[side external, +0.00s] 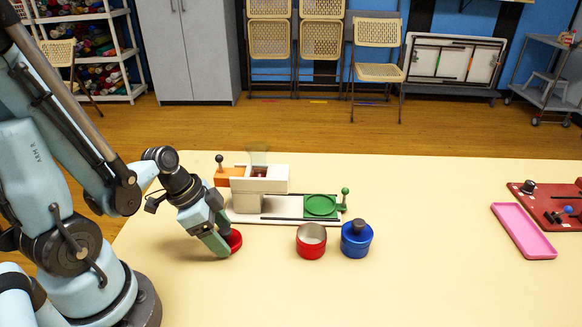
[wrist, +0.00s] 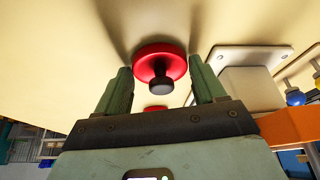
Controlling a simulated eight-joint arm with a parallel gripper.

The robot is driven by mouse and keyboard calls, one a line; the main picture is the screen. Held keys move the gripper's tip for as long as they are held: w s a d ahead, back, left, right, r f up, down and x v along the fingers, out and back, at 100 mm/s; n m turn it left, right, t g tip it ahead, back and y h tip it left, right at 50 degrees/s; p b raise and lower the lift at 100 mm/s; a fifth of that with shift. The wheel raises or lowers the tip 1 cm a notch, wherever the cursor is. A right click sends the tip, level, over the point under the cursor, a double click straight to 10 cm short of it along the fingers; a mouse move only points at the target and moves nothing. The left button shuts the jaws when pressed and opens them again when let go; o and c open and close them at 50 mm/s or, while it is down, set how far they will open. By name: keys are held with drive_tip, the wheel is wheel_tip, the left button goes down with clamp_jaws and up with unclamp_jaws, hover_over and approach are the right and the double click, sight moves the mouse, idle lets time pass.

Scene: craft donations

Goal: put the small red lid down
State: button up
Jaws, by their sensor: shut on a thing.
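The small red lid (side external: 235,240), with a dark knob, is at my gripper (side external: 222,243), low over the left part of the table. In the wrist view the red lid (wrist: 146,62) shows between the two green fingers of my gripper (wrist: 160,80), its black knob facing the camera. I cannot tell whether the lid touches the tabletop. A small red patch below the knob in the wrist view is mostly hidden.
An open red tin (side external: 311,250) and a blue tin (side external: 356,246) with a dark knob stand to the right. A white device (side external: 262,182) with a green disc (side external: 320,206) is behind. A pink tray (side external: 524,232) and red board (side external: 545,212) lie far right. The front table is clear.

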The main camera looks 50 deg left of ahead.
drive_tip(key=o, duration=1)
drive_tip(key=shift+v, duration=5.85)
drive_tip(key=n+t+y, duration=0.1)
drive_tip(key=n+y, duration=0.1)
drive_tip(key=n, duration=0.2)
hover_over(222, 229)
drive_tip(key=w+d+r+n+t, duration=0.2)
drive_tip(key=w+d, duration=0.1)
drive_tip(key=w, duration=0.1)
drive_tip(key=shift+w+r+n+y, duration=0.2)
drive_tip(key=shift+w+n+y, duration=0.1)
drive_tip(key=shift+w+n, duration=0.1)
drive_tip(key=shift+d, duration=0.1)
